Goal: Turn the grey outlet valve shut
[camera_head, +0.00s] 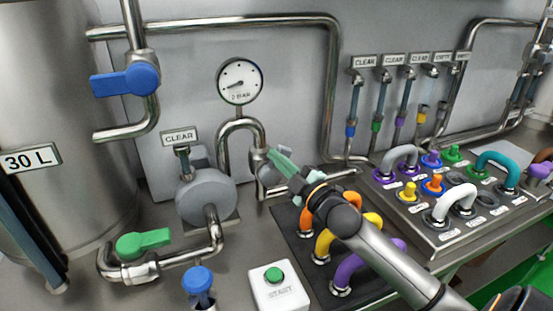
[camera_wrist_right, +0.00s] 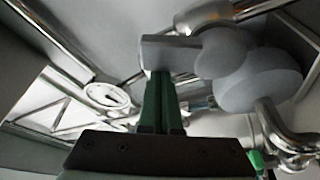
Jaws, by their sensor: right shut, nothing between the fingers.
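The grey outlet valve has a flat grey handle (camera_wrist_right: 170,53) that shows in the right wrist view. In the head view its place on the pipe beside the round grey pump (camera_head: 206,194) is partly covered by my fingers. My right gripper (camera_head: 276,156) has green fingers, shut together and empty. In the right wrist view its fingertips (camera_wrist_right: 162,76) are just at the lower edge of the grey handle; I cannot tell whether they touch. My left gripper is not in view.
A pressure gauge (camera_head: 239,81) hangs above the pipe bend. A blue valve handle (camera_head: 125,80) and a green one (camera_head: 144,242) are at the left. Orange, yellow and purple hoses (camera_head: 352,268) stand under my right arm. A START box (camera_head: 278,289) is in front.

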